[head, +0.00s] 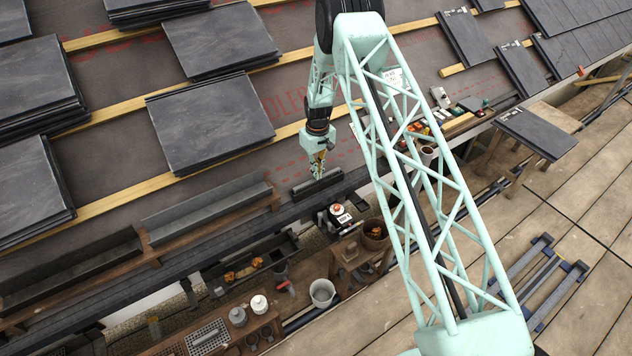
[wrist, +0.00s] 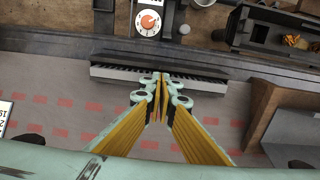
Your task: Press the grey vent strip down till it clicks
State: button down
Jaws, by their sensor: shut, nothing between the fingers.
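The grey vent strip (head: 324,185) is a short dark grey piece at the lower edge of the roof, below my gripper (head: 318,176) in the head view. In the wrist view the slatted strip (wrist: 118,73) runs left to right across the upper middle. My gripper (wrist: 160,78) is shut and empty, its yellow-faced fingers together over the strip's middle. The fingers hide that part of the strip. I cannot tell whether the tips touch the strip or how deep it sits.
A device with an orange dial (wrist: 149,22) stands just beyond the strip. A wooden box (wrist: 268,108) is to its right in the wrist view. Stacks of slates (head: 210,120) lie on the battens. Long grey troughs (head: 207,212) lie left along the eave. A bucket (head: 322,292) stands below.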

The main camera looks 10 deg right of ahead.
jog(key=shift+r, duration=0.15)
notch_tip(320, 180, up, 9)
jog(key=p, duration=0.2)
dwell(1.3)
dwell(0.5)
